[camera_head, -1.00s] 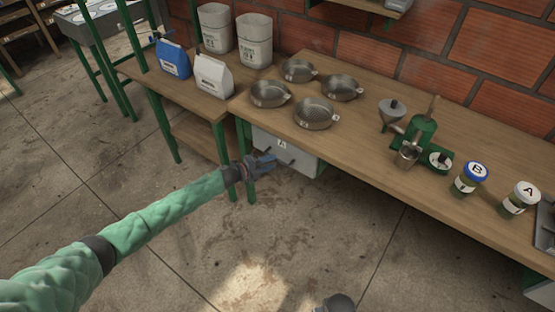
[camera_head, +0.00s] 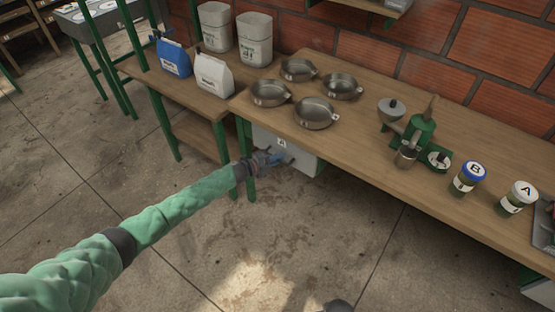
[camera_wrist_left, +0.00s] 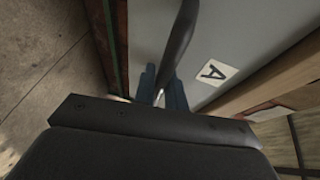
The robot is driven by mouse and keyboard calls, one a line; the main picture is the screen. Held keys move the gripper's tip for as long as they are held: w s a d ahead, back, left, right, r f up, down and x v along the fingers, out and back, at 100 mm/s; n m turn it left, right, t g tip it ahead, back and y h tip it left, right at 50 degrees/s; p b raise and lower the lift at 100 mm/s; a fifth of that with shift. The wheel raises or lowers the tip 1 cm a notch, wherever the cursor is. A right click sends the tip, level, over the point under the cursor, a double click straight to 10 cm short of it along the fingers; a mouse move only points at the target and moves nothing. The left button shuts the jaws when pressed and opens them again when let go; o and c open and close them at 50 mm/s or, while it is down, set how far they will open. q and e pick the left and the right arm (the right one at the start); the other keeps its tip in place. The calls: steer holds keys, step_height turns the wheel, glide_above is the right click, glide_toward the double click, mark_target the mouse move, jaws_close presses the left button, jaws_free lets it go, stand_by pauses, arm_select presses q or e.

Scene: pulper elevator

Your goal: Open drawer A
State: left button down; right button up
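Drawer A (camera_head: 302,163) is a pale grey drawer under the wooden worktable, its front marked with a white "A" label. It looks closed flush under the tabletop. My left gripper (camera_head: 275,158) is at the drawer front, partly covering it. In the left wrist view, the dark bar handle (camera_wrist_left: 181,35) stands out from the grey front, left of the "A" label (camera_wrist_left: 212,73). The two blue fingers (camera_wrist_left: 162,90) lie on either side of the handle's near end, close together, and appear shut on it.
The worktable (camera_head: 340,128) carries several metal pans (camera_head: 314,113), a green grinder (camera_head: 421,131) and two jars (camera_head: 469,178). A green table leg (camera_head: 246,170) stands close beside my left gripper. A lower side table (camera_head: 185,95) holds bags. The floor in front is clear.

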arm_select(q)
steer(key=s+a+p, duration=0.1)
steer(key=s+a, duration=0.6)
steer(key=s, duration=0.3)
steer(key=s+a+p, duration=0.1)
steer(key=s+a, duration=0.7)
steer(key=s, duration=0.3)
arm_select(e)
steer(key=f, duration=0.3)
steer(key=d+f, duration=0.1)
steer(key=f, duration=0.1)
steer(key=shift+s+d+f, duration=0.1)
steer(key=shift+s+f, duration=0.05)
steer(key=shift+s, duration=0.2)
arm_select(q)
steer(key=shift+a, duration=0.1)
arm_select(e)
steer(key=shift+s, duration=0.15)
arm_select(q)
steer(key=c, duration=1.5)
jaws_free()
steer(key=shift+o, duration=0.2)
arm_select(e)
steer(key=shift+s, duration=0.15)
arm_select(q)
steer(key=shift+a, duration=0.1)
arm_select(e)
steer(key=shift+f, duration=0.1)
